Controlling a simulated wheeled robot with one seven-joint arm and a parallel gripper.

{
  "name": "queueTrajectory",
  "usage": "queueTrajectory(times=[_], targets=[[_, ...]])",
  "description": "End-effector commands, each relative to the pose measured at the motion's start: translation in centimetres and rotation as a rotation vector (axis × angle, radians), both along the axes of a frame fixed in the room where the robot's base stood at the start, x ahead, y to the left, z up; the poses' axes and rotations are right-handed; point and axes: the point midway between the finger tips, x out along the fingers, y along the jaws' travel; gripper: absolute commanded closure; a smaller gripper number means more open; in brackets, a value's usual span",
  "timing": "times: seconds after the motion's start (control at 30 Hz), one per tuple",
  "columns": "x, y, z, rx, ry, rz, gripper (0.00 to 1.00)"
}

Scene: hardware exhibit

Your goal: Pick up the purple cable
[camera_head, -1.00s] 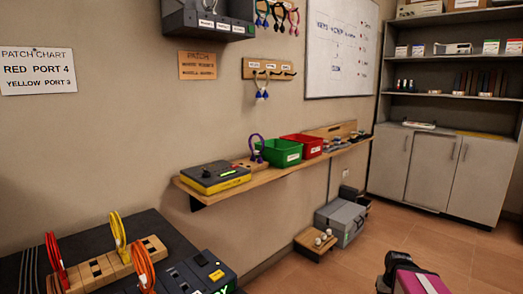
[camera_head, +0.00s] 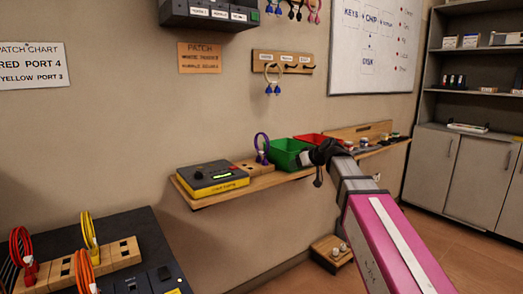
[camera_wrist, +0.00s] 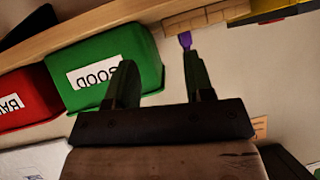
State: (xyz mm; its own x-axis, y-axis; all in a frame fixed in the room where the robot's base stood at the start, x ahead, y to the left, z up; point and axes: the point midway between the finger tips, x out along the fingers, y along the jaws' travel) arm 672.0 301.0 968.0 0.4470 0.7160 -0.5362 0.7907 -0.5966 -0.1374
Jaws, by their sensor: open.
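The purple cable (camera_head: 262,143) stands as an upright loop at a wooden block (camera_head: 250,167) on the wall shelf, between the black-and-yellow device and the green bin. My gripper (camera_head: 318,168) is to its right, in front of the bins, apart from the cable. In the wrist view, which looks upside down, my gripper (camera_wrist: 158,62) is open with nothing between its fingers. A purple piece of the cable (camera_wrist: 185,40) shows just beyond the tip of the right-hand finger; the rest of the loop is hidden or out of that view.
The green bin (camera_head: 284,156), labelled GOOD in the wrist view, and the red bin (camera_head: 310,138) stand close by my gripper. The black-and-yellow tester (camera_head: 212,179) is left on the shelf (camera_head: 215,199). Red, yellow and orange cables stand at the lower-left table.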

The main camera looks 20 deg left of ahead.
Motion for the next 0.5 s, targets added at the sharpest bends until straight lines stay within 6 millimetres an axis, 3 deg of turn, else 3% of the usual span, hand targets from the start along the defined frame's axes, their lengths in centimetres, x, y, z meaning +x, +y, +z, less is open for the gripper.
queueTrajectory(times=[0.03,0.1,0.2,0.33,0.5], targets=[[0.2,1.3,2.4,0.023,-0.040,0.027,0.52],[0.1,2.6,4.9,0.051,-0.087,0.058,0.52],[-0.1,4.0,7.5,0.079,-0.135,0.089,0.52],[-0.3,4.8,9.2,0.098,-0.166,0.110,0.52],[0.2,6.1,9.1,0.102,-0.172,0.115,0.52]])
